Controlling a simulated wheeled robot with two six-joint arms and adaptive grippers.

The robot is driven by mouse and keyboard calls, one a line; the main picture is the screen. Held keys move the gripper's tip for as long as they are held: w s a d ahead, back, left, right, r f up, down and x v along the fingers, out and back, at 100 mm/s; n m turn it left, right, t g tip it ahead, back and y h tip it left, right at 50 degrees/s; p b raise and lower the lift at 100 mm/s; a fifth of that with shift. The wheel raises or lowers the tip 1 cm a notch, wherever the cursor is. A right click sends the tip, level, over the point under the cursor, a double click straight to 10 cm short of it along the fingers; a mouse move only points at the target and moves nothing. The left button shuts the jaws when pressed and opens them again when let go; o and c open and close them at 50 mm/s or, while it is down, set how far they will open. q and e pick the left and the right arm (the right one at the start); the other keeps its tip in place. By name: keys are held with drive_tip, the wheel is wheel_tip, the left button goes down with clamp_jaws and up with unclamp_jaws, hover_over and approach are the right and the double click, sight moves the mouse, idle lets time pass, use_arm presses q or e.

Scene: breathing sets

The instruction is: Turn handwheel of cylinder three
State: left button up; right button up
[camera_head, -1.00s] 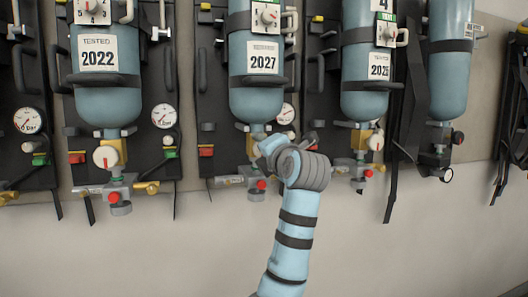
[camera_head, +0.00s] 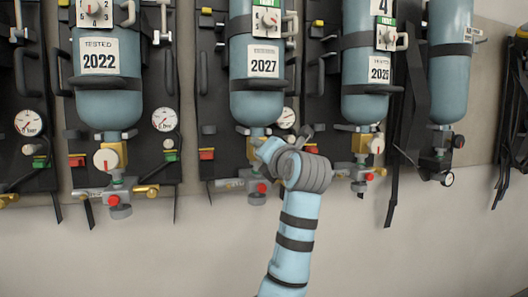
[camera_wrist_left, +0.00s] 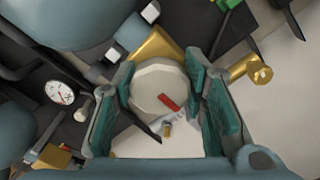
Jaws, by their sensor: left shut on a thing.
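The blue cylinder tagged 2027 (camera_head: 257,100) hangs mid-picture, just left of the one labelled 4 (camera_head: 371,100); its own number is out of sight. My left gripper (camera_wrist_left: 162,76) is shut on a round pale handwheel (camera_wrist_left: 155,88) with a red mark, one green-padded finger on each side. In the head view my left arm reaches up to the valve below the 2027 cylinder and hides the handwheel and most of the fingers. Its brass valve body (camera_wrist_left: 158,47) shows behind the wheel. My right gripper is in neither view.
The cylinder tagged 2022 (camera_head: 100,90) hangs to the left, with its pale handwheel (camera_head: 106,159) in plain view. Pressure gauges (camera_head: 164,118), hoses and dangling black straps surround the valves. A brass fitting (camera_wrist_left: 250,70) sits close right of the fingers. The wall below is bare.

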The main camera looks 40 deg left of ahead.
use_arm(q)
drive_tip(key=o, duration=1.2)
drive_tip(key=shift+f, duration=0.1)
drive_tip(key=v, duration=1.2)
